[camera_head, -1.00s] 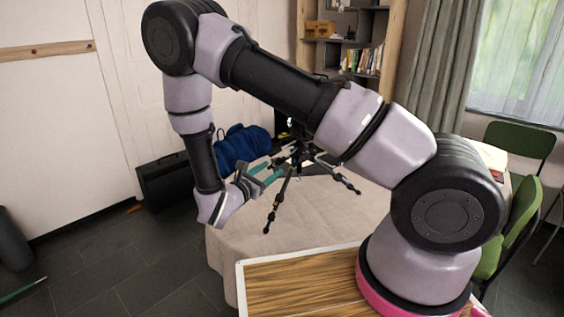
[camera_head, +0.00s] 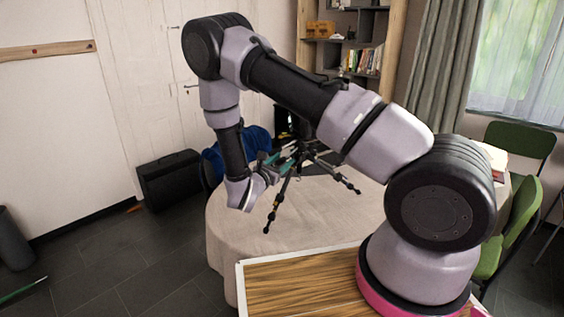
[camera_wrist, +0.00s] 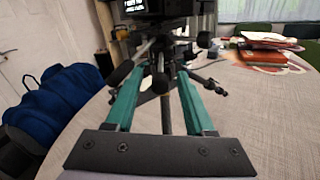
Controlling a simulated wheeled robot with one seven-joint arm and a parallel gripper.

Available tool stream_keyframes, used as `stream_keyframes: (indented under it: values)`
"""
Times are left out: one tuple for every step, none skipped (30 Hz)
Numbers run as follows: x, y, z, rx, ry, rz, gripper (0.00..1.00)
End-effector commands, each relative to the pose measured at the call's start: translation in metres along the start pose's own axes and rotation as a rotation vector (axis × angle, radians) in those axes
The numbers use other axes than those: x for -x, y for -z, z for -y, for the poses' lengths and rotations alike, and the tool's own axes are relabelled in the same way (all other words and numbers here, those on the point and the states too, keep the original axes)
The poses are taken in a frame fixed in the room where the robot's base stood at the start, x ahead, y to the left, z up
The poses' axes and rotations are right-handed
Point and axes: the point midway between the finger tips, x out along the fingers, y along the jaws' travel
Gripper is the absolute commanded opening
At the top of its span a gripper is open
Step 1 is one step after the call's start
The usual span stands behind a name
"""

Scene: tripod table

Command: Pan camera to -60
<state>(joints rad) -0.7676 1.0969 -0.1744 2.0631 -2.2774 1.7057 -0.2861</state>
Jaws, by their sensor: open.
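A black tripod (camera_head: 309,158) stands with spread legs on the round, cloth-covered table (camera_head: 240,238). The camera (camera_wrist: 160,8) on top of it shows at the upper edge of the wrist view; in the head view my arm largely hides it. My gripper (camera_head: 285,157) is at the tripod. In the wrist view my gripper (camera_wrist: 160,82) has its two teal fingers apart, with a tripod handle and the centre column seen between and beyond them. I cannot tell whether the fingers touch the handle.
A blue bag (camera_head: 257,138) sits behind the table, with a black case (camera_head: 170,180) on the floor at left. Books (camera_wrist: 268,45) lie on the table's far right. Green chairs (camera_head: 520,138) stand at right. A bookshelf (camera_head: 345,52) is behind.

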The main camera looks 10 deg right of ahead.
Motion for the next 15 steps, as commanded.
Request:
stream_keyframes:
  values:
    - [-0.0003, 0.0, -0.0001, 0.0, 0.0, 0.0, 0.54]
    - [-0.0002, 0.0001, -0.0001, 0.0, 0.0, 0.0, 0.54]
    - [-0.0002, 0.0, -0.0001, 0.0, 0.0, 0.0, 0.54]
    - [-0.0001, 0.0001, -0.0001, 0.0, 0.0, 0.0, 0.54]
    - [-0.0001, 0.0, -0.0001, 0.0, 0.0, 0.0, 0.54]
    - [-0.0001, 0.0, -0.0001, 0.0, 0.0, 0.0, 0.47]
    - [0.0, 0.0, -0.0001, 0.0, 0.0, 0.0, 0.35]
    - [0.0, 0.0, -0.0001, 0.0, 0.0, 0.0, 0.24]
    - [0.0, 0.0, -0.0001, 0.0, 0.0, 0.0, 0.08]
    - [0.0, 0.0, -0.0001, 0.0, 0.0, 0.0, 0.0]
    - [0.0, 0.0, -0.0001, 0.0, 0.0, 0.0, 0.0]
    - [0.0001, 0.0, -0.0001, 0.0, 0.0, 0.0, 0.0]
    - [0.0001, 0.0, -0.0001, 0.0, 0.0, 0.0, 0.0]
    - [0.0001, 0.0, -0.0001, 0.0, 0.0, 0.0, 0.0]
    - [0.0001, 0.0, -0.0001, 0.0, 0.0, 0.0, 0.0]
